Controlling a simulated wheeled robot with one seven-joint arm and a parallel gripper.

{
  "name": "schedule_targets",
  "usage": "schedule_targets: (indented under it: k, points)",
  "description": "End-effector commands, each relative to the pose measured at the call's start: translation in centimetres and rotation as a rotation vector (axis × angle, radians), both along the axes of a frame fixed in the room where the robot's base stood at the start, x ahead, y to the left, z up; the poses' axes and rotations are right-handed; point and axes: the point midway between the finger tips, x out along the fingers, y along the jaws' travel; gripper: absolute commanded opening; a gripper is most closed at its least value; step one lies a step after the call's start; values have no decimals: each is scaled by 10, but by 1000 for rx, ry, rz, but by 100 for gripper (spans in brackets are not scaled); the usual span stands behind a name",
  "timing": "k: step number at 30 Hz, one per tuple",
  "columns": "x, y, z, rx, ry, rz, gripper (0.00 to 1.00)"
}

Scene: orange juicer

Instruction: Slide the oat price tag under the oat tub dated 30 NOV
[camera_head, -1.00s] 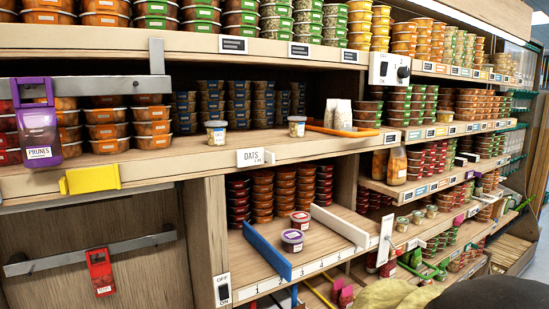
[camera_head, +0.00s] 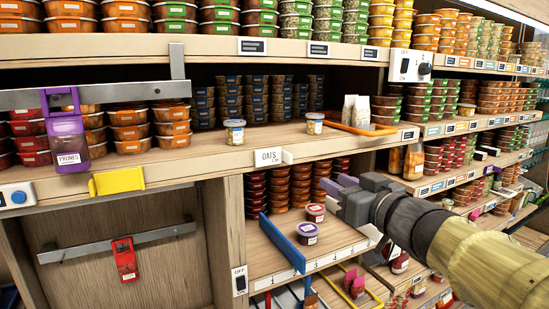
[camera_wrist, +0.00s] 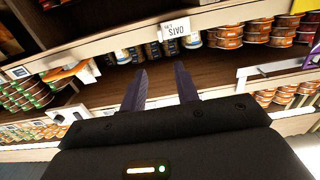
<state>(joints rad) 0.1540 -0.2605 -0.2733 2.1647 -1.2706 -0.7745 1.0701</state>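The white OATS price tag (camera_head: 268,157) sits on the shelf's front edge; it shows upside down in the wrist view (camera_wrist: 177,30). My gripper (camera_head: 338,187) is below and right of the tag, in front of the lower compartment. Its purple fingers are apart with nothing between them (camera_wrist: 160,68).
A blue divider (camera_head: 282,243) and two lidded tubs (camera_head: 307,233) stand in the lower compartment. A yellow holder (camera_head: 118,180) and a purple PRUNES bin (camera_head: 68,145) are at left. Shelf between the blue-lidded tubs is bare.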

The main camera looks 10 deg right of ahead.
Motion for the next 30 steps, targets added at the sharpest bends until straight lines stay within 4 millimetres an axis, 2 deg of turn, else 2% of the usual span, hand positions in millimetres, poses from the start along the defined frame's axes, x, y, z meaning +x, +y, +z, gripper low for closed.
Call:
schedule_targets:
  k: [5,11,30]
  points:
    - [2,1,0,0,1,0,31]
    - [18,7,0,-1,3,2,31]
    - [124,41,1,-1,3,1,31]
